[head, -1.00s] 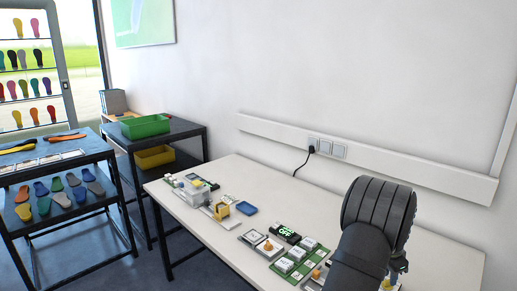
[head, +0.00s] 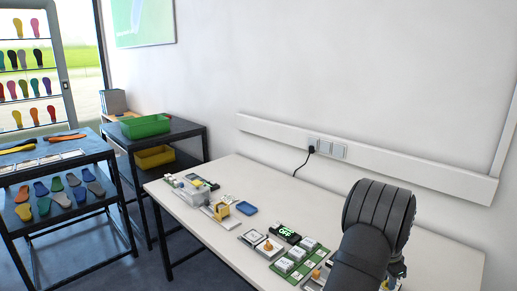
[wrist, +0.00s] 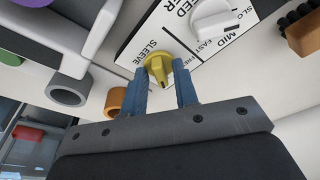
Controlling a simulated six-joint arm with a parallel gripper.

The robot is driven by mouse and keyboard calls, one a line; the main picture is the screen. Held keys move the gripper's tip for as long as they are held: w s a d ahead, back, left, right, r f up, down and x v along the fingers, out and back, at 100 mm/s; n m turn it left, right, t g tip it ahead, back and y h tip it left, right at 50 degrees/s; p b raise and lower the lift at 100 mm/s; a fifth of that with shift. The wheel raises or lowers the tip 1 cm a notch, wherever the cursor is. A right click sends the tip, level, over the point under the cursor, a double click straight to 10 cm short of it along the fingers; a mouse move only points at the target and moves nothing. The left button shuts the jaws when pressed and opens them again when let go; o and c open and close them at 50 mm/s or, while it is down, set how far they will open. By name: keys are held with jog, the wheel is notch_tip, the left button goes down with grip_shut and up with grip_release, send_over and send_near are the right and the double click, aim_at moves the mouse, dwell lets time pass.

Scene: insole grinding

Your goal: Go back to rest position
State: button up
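My arm (head: 377,225) reaches down over the right part of the white table (head: 225,172) in the head view. In the wrist view, my gripper's two blue fingers (wrist: 161,85) are apart with a clear gap between them. In the head view, the arm hides most of the gripper and the panel.
A white dial (wrist: 213,14) lettered SLOW, MID and FAST is close by. Grey (wrist: 69,89) and orange (wrist: 115,101) rings lie left of the fingers. Insole racks stand at left.

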jog(key=shift+r, duration=0.1)
jog(key=shift+c, duration=0.2)
grip_shut()
jog(key=shift+m, duration=0.5)
jog(key=shift+c, duration=1.4)
grip_release()
jog(key=shift+m, duration=0.3)
jog(key=o, duration=0.3)
jog(key=shift+r, duration=3.5)
